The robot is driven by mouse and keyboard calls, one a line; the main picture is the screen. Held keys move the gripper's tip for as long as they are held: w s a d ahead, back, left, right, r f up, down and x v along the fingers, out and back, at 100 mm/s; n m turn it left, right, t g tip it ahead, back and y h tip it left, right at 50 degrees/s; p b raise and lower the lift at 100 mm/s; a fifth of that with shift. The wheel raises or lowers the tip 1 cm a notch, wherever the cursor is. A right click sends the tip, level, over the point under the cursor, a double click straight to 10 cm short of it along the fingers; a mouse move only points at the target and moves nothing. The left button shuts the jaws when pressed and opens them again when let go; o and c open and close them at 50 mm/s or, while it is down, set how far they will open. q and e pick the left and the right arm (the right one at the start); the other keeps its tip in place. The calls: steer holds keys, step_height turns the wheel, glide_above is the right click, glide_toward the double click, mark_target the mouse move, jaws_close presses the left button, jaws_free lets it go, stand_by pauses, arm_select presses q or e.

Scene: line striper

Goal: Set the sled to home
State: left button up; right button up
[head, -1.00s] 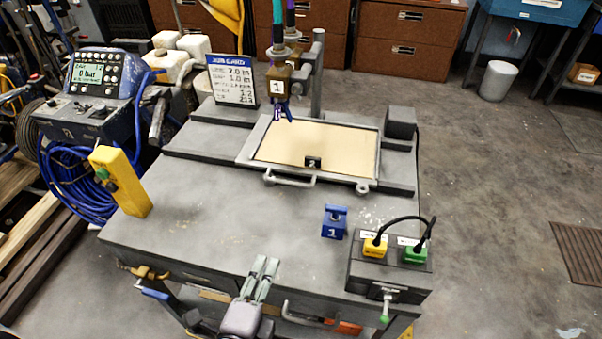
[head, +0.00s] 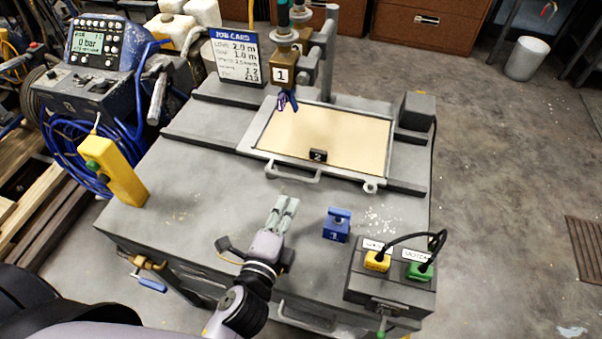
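The sled (head: 384,185) is a grey-framed tray with a beige panel, lying on dark rails across the bench top. A black block marked 2 (head: 317,155) sits at its front edge, and a bar handle (head: 291,173) sticks out below. My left gripper (head: 288,200) is over the front of the bench, short of the handle and apart from it. Its two fingers lie close side by side with nothing between them. My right gripper is out of view.
A blue block marked 1 (head: 336,226) stands right of my gripper. A control box (head: 388,283) with yellow and green plugs is at the front right corner. A yellow pendant (head: 113,170) is at left. A nozzle head marked 1 (head: 284,75) hangs over the sled.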

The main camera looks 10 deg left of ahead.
mark_target(300, 177)
arm_select(q)
steer(key=p+x, duration=0.1)
steer(key=x, duration=1)
steer(key=shift+w, duration=0.15)
steer(key=shift+c, duration=0.3)
jaws_close()
steer(key=shift+a, duration=0.1)
